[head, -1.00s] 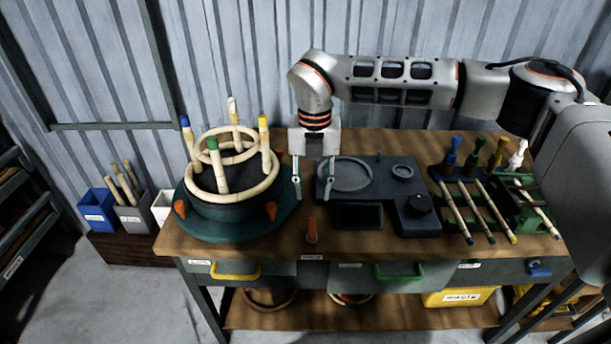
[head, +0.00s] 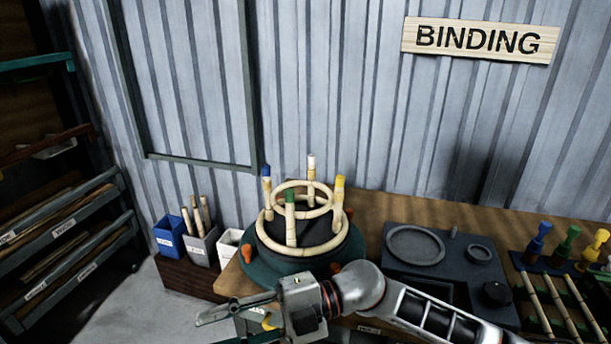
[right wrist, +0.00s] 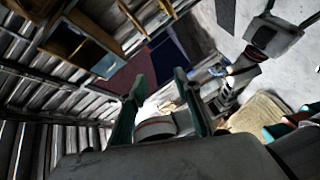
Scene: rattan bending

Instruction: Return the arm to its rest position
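My right arm reaches in from the lower right in the head view. Its gripper (head: 225,312) points left, in front of the bench's left front part. In the right wrist view the two teal fingers (right wrist: 162,95) stand apart with nothing held between them. The rattan frame (head: 283,244) stands upright on the round teal and black fixture (head: 257,277), behind and above my gripper in the picture. It has a lower and an upper ring and posts with blue, white, green and yellow tips.
The wooden bench (head: 400,206) holds a dark station (head: 430,270) and coloured-handled tools (head: 538,238) at right. Blue (head: 168,238), grey and white bins stand at the left. A shelf rack (head: 60,250) is farther left. A BINDING sign (head: 478,40) hangs on the wall.

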